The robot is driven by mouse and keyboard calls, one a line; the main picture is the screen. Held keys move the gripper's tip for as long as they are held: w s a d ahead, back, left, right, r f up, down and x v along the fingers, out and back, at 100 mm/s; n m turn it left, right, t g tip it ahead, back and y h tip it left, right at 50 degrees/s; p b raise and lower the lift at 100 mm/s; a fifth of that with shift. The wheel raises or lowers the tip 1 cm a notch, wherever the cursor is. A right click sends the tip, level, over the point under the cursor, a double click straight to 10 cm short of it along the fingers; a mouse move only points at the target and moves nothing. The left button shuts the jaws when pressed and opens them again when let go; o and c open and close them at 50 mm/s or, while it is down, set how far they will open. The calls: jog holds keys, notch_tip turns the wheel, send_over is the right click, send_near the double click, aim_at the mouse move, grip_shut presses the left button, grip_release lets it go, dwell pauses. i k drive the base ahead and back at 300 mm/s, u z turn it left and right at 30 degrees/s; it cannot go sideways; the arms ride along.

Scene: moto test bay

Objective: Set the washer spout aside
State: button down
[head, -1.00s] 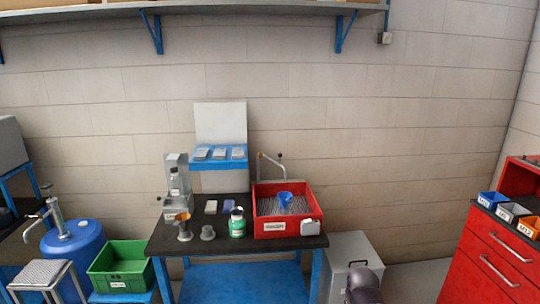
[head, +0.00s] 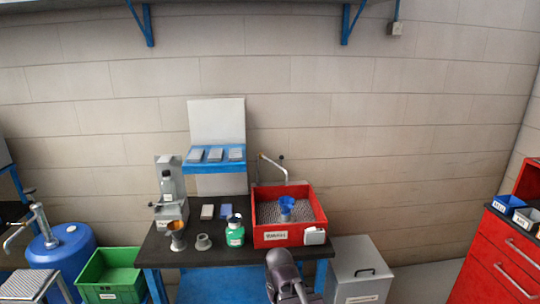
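The washer is a red open basin (head: 262,237) with a white label on its front, at the right end of a dark-topped bench. A thin metal spout (head: 273,163) rises at its back left and bends over toward the right, above the basin. A blue funnel-like cup (head: 286,203) stands on the grey grid inside the basin. My gripper (head: 296,294) is at the bottom of the head view, in front of the bench and apart from the spout. Its fingers are too small and dark to tell open from shut.
A green-labelled bottle (head: 235,232), a grey cup (head: 203,242) and an orange-topped funnel (head: 177,238) stand on the bench (head: 190,258), left of the basin. A white container (head: 314,236) is at its front right corner. A grey cabinet (head: 360,268) stands right of the bench.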

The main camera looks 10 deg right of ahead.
aim_at(261, 156)
jog(key=z, duration=0.2)
jog(key=i, duration=1.15)
jog(key=z, duration=0.6)
